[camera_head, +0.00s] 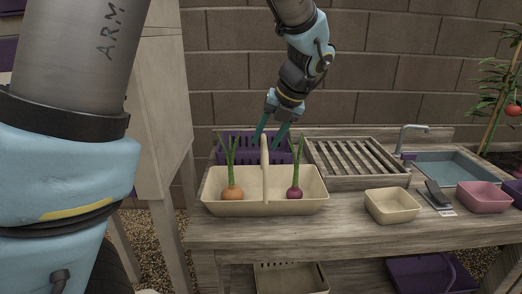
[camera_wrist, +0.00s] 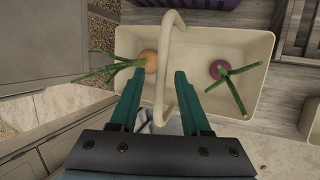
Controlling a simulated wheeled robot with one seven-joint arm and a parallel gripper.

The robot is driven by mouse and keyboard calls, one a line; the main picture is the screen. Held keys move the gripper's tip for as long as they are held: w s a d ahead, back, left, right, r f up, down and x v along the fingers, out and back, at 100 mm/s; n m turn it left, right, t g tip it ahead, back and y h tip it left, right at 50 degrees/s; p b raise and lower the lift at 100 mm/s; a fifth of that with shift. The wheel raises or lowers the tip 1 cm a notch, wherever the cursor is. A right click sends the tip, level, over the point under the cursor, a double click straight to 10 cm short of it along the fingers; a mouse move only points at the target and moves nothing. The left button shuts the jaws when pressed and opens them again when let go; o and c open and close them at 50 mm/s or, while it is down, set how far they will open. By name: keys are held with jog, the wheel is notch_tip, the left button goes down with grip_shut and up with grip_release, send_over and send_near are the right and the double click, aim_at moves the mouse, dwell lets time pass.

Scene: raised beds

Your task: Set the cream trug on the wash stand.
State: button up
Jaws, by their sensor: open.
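The cream trug (camera_head: 265,208) sits upright at the left end of a wooden bench top with a sink, apparently the wash stand (camera_head: 345,232). An orange onion (camera_head: 232,193) lies in its left half and a purple onion (camera_head: 294,193) in its right half, both with green stalks. The trug's arched handle (camera_head: 264,158) stands up in the middle. My gripper (camera_head: 266,145) is open and points down near the top of the handle. In the wrist view the handle (camera_wrist: 187,88) rises between and just beyond the open fingers (camera_wrist: 156,75); contact cannot be told.
A purple crate (camera_head: 228,152) stands behind the trug, with a slatted rack (camera_head: 358,160) right of it. A cream tub (camera_head: 392,207), a pink tub (camera_head: 484,198) and a sink (camera_head: 455,168) are farther right. A wooden panel (camera_head: 160,110) stands at left.

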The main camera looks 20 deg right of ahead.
jog(key=v, duration=0.6)
jog(key=s+a+f+m+g+h, duration=0.1)
jog(key=a+f+m, duration=0.3)
jog(key=a+m, duration=0.6)
jog(key=a+f+m+g+h, duration=0.1)
jog(key=a+f+m, duration=0.4)
jog(key=a+m, duration=0.5)
jog(key=s+a+f+m+g+h, duration=0.1)
jog(key=a+f+m, duration=0.3)
jog(key=a+m, duration=0.6)
jog(key=m, duration=0.2)
jog(key=shift+s+a+f+m, duration=0.2)
jog(key=shift+s+a+m, duration=0.1)
jog(key=shift+m, duration=0.1)
notch_tip(320, 180, up, 3)
jog(key=p, duration=0.3)
jog(key=shift+r, duration=0.25)
